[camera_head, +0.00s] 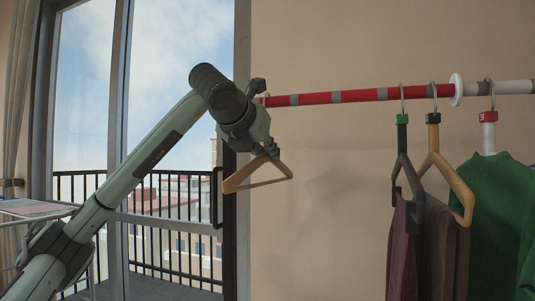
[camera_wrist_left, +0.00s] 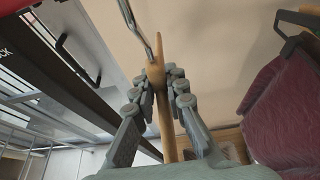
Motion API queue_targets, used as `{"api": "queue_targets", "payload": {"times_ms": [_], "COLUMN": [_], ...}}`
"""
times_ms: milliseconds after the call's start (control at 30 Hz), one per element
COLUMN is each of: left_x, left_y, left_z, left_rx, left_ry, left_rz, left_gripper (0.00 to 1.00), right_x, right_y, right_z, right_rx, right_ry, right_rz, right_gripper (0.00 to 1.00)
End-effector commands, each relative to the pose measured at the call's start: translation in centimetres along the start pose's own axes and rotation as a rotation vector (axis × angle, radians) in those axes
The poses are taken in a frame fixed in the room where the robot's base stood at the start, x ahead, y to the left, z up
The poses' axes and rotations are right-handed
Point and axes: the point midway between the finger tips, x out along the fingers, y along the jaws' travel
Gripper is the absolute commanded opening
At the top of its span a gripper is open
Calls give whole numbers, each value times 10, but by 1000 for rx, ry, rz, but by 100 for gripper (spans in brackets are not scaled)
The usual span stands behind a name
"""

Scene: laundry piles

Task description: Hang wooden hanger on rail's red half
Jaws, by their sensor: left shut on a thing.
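My left gripper (camera_head: 264,152) is shut on a bare wooden hanger (camera_head: 258,182), holding it near its neck below the left end of the rail. The hanger's wooden bar also shows between the fingers in the left wrist view (camera_wrist_left: 165,125), with its metal hook (camera_wrist_left: 137,28) rising above. The rail's red half (camera_head: 360,96), banded with grey, runs from behind my gripper to a white disc (camera_head: 456,90). The hook's top shows close to the rail's left end; I cannot tell whether it is over or touching the rail. My right gripper is out of view.
Near the disc, a dark hanger (camera_head: 402,160) with a green tag and another wooden hanger (camera_head: 437,155) carry dark garments on the red half. A green garment (camera_head: 495,220) hangs beyond the disc. The red half left of them is free. A window frame (camera_head: 242,60) stands behind my gripper.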

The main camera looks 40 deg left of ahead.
Motion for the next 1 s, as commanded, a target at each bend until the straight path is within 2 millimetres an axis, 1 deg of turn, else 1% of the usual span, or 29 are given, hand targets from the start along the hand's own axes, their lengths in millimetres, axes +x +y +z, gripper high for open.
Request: {"api": "queue_targets", "payload": {"times_ms": [100,133,300,1000], "left_x": [0,0,0,0], "left_y": [0,0,0,0], "left_z": [0,0,0,-1], "left_rx": [0,0,0,0], "left_ry": [1,1,1,1], "left_rz": [0,0,0,0], "left_gripper": [0,16,37,37], "right_x": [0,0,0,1], "right_y": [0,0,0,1], "right_z": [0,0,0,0], "right_rx": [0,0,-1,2], "right_ry": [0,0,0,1], "right_rz": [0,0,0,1], "right_gripper": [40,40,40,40]}}
